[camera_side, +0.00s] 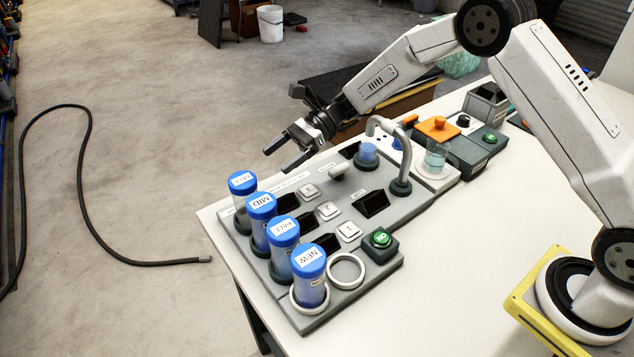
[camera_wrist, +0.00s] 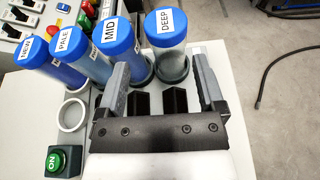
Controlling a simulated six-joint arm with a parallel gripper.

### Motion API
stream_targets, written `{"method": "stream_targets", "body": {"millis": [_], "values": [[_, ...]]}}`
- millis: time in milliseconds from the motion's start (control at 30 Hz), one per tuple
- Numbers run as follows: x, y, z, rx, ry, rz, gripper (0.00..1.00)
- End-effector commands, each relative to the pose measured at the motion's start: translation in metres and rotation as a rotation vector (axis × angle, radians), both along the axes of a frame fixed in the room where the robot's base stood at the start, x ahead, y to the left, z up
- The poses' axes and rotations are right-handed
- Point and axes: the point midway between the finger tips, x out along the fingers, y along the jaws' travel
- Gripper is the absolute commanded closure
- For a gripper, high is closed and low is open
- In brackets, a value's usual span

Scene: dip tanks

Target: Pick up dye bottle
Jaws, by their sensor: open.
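Several clear dye bottles with blue caps stand upright in a row along the panel's left edge: NEW (camera_side: 309,260), PALE (camera_side: 283,231), MID (camera_side: 261,206) and DEEP (camera_side: 243,182). In the wrist view they run from NEW (camera_wrist: 27,52) at the left to DEEP (camera_wrist: 166,24), which appears ahead between my fingers. MID (camera_wrist: 115,38) is just left of it, near the left finger. My gripper (camera_side: 277,160) is open and empty, above and behind the DEEP bottle in the side view. It also shows in the wrist view (camera_wrist: 159,62).
A curved grey pipe (camera_side: 392,130) and a glass beaker (camera_side: 436,157) stand farther right.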

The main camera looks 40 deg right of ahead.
Motion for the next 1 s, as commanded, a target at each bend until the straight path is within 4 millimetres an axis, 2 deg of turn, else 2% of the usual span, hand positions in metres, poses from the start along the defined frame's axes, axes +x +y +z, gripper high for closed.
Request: {"method": "stream_targets", "body": {"millis": [333, 633, 1000], "values": [[0.006, 0.006, 0.000, 0.022, -0.031, 0.013, 0.12], [0.006, 0.027, -0.006, 0.021, -0.031, 0.013, 0.12], [0.006, 0.037, -0.010, 0.021, -0.030, 0.012, 0.12]]}}
